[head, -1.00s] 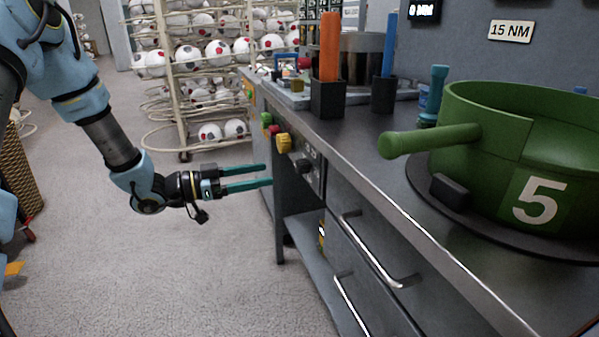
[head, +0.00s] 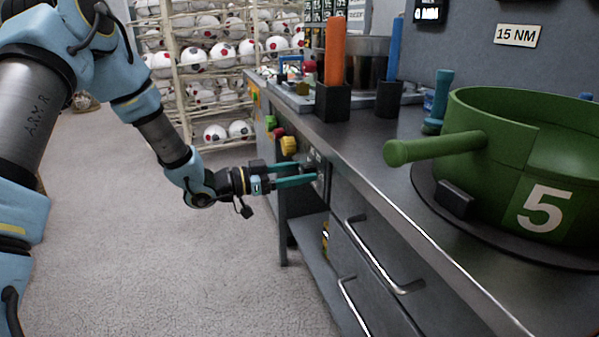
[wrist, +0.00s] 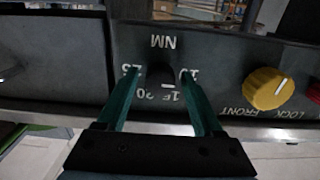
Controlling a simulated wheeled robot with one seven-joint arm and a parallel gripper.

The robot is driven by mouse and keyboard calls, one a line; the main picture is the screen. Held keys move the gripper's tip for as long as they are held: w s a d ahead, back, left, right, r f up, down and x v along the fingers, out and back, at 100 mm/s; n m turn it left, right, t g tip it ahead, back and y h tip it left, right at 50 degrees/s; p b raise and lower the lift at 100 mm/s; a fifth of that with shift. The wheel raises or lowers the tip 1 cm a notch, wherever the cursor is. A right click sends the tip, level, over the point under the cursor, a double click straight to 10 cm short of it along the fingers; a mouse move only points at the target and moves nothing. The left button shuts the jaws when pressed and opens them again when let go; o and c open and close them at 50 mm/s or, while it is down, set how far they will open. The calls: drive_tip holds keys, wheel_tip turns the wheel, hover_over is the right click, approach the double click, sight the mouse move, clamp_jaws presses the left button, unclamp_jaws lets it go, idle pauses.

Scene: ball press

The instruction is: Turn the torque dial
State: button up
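The torque dial (wrist: 160,73) is a small black knob on the dark front panel, with NM and numbers around it, upside down in the wrist view. My gripper (wrist: 159,77) is open, its two teal fingers standing on either side of the dial. Small gaps seem to show between fingers and knob; I cannot tell whether either fingertip touches the panel. In the head view my gripper (head: 311,172) reaches the bench front from the left, and the fingers hide the dial there. A 15 NM sign (head: 516,36) hangs on the back wall.
A yellow knob (wrist: 268,88) marked LOCK and FRONT sits right of the dial in the wrist view. Drawer handles (head: 385,268) stick out of the bench front. A green press (head: 495,160) stands on top. The floor at left is clear.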

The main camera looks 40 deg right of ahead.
clamp_jaws()
idle(0.3)
drive_tip(key=shift+f+m+b, duration=0.1)
drive_tip(key=shift+m+b, duration=0.2)
drive_tip(key=shift+b, duration=0.05)
drive_tip(key=shift+f+m+b, duration=0.15)
drive_tip(key=shift+m+b, duration=0.75)
drive_tip(key=shift+b, duration=0.05)
drive_tip(key=m+b, duration=0.7)
drive_tip(key=b, duration=0.1)
drive_tip(key=shift+m+b, duration=1.2)
drive_tip(key=shift+b, duration=0.1)
drive_tip(key=shift+r, duration=0.25)
